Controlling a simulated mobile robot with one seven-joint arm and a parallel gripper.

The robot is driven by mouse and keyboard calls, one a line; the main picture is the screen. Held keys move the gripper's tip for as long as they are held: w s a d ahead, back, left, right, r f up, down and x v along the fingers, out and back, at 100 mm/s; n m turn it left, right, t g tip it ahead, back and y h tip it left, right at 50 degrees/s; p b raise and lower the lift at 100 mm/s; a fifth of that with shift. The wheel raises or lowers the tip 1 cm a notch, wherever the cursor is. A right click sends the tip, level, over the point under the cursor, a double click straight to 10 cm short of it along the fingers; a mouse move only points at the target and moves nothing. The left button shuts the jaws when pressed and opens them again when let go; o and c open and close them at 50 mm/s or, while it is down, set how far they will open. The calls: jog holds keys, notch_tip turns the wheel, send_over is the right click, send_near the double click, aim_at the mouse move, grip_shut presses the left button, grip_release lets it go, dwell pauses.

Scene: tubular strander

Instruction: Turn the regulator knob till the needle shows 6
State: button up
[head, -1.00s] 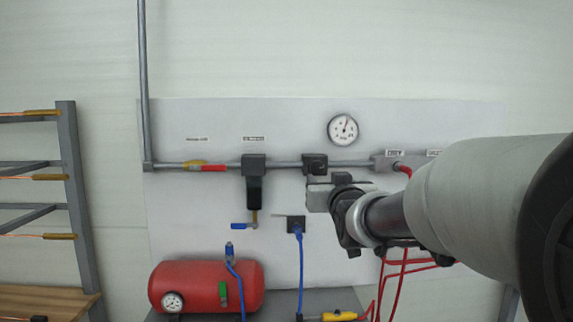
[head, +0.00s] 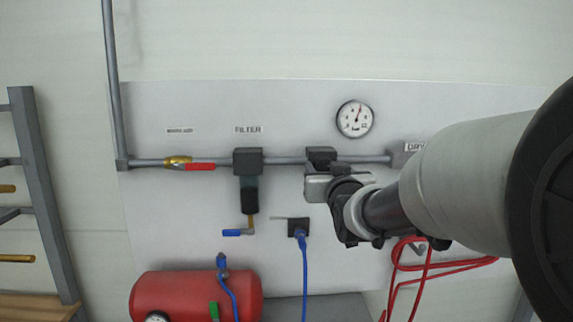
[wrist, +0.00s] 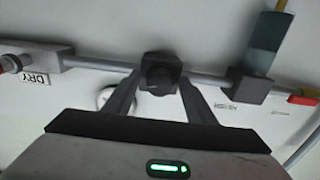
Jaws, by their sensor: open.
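The regulator body (head: 321,154) sits on the grey pipe in the head view, left of my arm. In the wrist view its dark round knob (wrist: 158,78) shows between the two fingers of my gripper (wrist: 160,92). The fingers are open, one on each side of the knob, with a gap on both sides. The round white gauge (head: 354,119) hangs above the pipe in the head view. Its red needle points up and slightly right; the numerals are too small to read surely. In the wrist view the gauge (wrist: 108,98) is mostly hidden behind the left finger.
A filter (head: 248,185) with a blue drain handle hangs left of the regulator. A red-handled valve (head: 190,164) is further left. A dryer block (head: 402,157) is on the right. Red hoses (head: 410,268) hang below my arm, and a red tank (head: 195,297) stands lower left.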

jog(key=shift+s, duration=0.1)
jog(key=shift+c, duration=0.5)
jog(key=c, duration=1)
jog(key=shift+o, duration=0.2)
jog(key=shift+f+b, duration=0.15)
jog(key=shift+b, duration=0.4)
jog(key=shift+m+b, duration=0.35)
jog(key=shift+m, duration=0.05)
jog(key=shift+r, duration=0.2)
jog(key=o, duration=1.1)
jog(key=shift+c, duration=0.2)
jog(key=s, duration=1.7)
jog(key=shift+s, duration=0.15)
